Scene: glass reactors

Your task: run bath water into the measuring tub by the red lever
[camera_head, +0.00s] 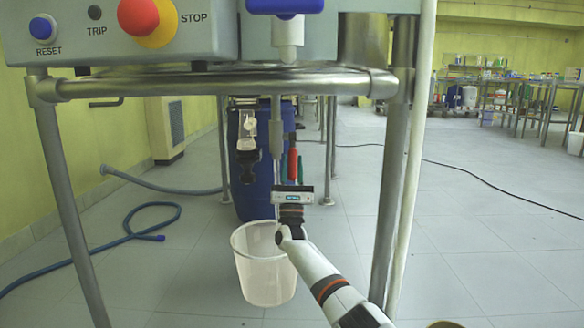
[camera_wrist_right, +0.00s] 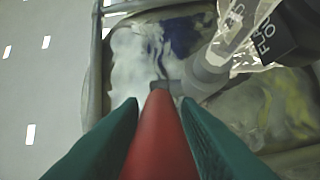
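The red lever (camera_head: 292,164) hangs under the reactor frame, in front of a blue drum. My right gripper (camera_head: 292,172) reaches up to it from below. In the right wrist view, the red lever (camera_wrist_right: 160,140) lies between the two green fingers (camera_wrist_right: 160,104), which press along its sides; its narrow end extends past the fingertips. The measuring tub (camera_head: 264,268), a pale translucent bucket, stands upright on the floor below and left of the gripper. A thin vertical pipe (camera_head: 277,175) comes down above the tub. I cannot make out water in it. My left gripper is not seen.
Steel frame legs (camera_head: 72,200) stand left and right (camera_head: 392,190). The blue drum (camera_head: 250,185) is behind the tub. A blue hose (camera_head: 130,230) lies on the floor at left. A black cable (camera_head: 490,182) crosses the open floor at right.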

